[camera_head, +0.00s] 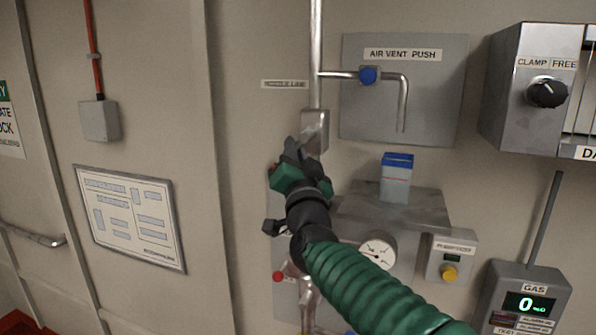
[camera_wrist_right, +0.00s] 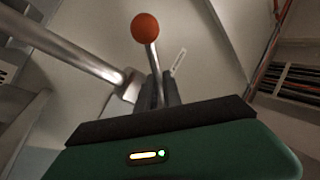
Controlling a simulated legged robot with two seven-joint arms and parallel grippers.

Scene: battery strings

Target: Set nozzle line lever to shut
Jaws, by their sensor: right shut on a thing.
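The nozzle line lever, a thin metal rod with an orange-red ball knob (camera_wrist_right: 145,27), shows in the right wrist view. My right gripper (camera_wrist_right: 158,92) is shut on the rod below the ball, which stands clear above the fingertips. In the head view my right gripper (camera_head: 292,152) is beside the metal valve block (camera_head: 315,130) on the vertical pipe (camera_head: 316,40). There the gripper hides most of the lever, so its exact setting cannot be told. A small label (camera_head: 284,84), partly unreadable, sits left of the pipe. My left gripper is not in view.
The air vent panel (camera_head: 430,110) with a blue knob (camera_head: 368,75) and bent pipe is right of the gripper. A blue-topped box (camera_head: 397,178) stands on a grey ledge. A gauge (camera_head: 378,253) sits below.

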